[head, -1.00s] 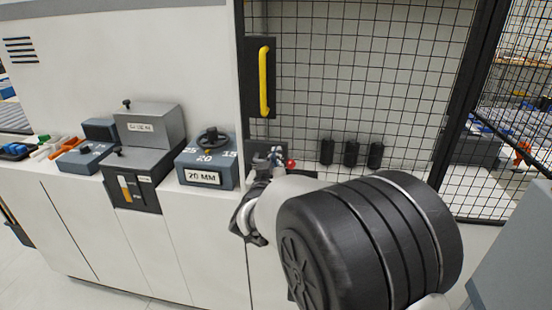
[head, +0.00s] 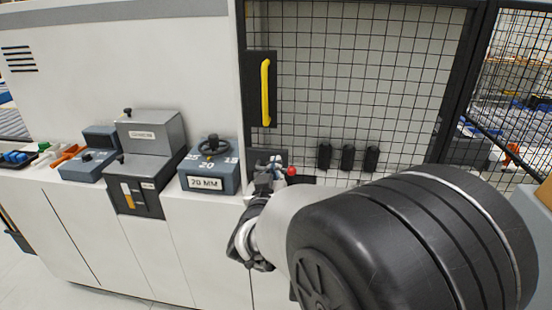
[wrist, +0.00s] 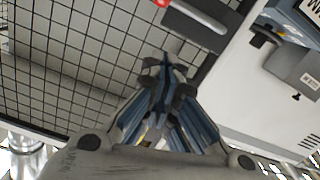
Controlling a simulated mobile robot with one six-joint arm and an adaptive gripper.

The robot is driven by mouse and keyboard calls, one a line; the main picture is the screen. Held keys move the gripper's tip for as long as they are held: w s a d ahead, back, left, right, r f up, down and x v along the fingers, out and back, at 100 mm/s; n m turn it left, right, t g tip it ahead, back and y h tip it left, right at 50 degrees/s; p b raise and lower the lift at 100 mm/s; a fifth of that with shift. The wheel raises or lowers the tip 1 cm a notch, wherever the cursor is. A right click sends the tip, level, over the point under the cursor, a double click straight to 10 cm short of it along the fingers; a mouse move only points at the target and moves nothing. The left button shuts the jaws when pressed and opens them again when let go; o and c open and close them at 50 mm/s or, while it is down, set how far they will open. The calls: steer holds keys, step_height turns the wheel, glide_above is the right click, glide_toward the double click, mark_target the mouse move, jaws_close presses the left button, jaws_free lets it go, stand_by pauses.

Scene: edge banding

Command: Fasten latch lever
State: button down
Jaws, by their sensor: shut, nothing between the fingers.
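The latch lever shows as a red knob (head: 291,171) at the mesh guard's lower left corner in the head view. In the wrist view a red-ended lever (wrist: 200,15) lies across a dark plate at the top. My gripper (wrist: 168,62) points up toward it in the wrist view, with its fingers together and empty. A gap shows between the fingertips and the lever in that picture; the true distance is hard to tell. In the head view my gripper is beside the red knob, and my wrist hides much of the area below.
A yellow handle (head: 265,92) stands on the guard's black frame above. A blue box with a handwheel (head: 209,171) and a grey box (head: 150,132) sit on the ledge to the left.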

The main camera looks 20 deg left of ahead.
steer(key=s, duration=0.3)
steer(key=shift+s+d+r, duration=0.1)
steer(key=shift+s, duration=0.05)
steer(key=s+d+r+g+y, duration=0.25)
steer(key=s+d+g, duration=0.25)
steer(key=d, duration=0.7)
steer(key=s+d+f+m+g+h, duration=0.2)
steer(key=s+d+f+g, duration=0.1)
steer(key=s+d, duration=0.6)
steer(key=s+d+f+m+g+h, duration=0.2)
steer(key=s+d, duration=0.8)
steer(key=s, duration=0.7)
steer(key=shift+s+d+f+g+h, duration=0.25)
steer(key=shift+f+g+h, duration=0.2)
steer(key=shift+f+g, duration=0.55)
steer(key=shift+r, duration=0.25)
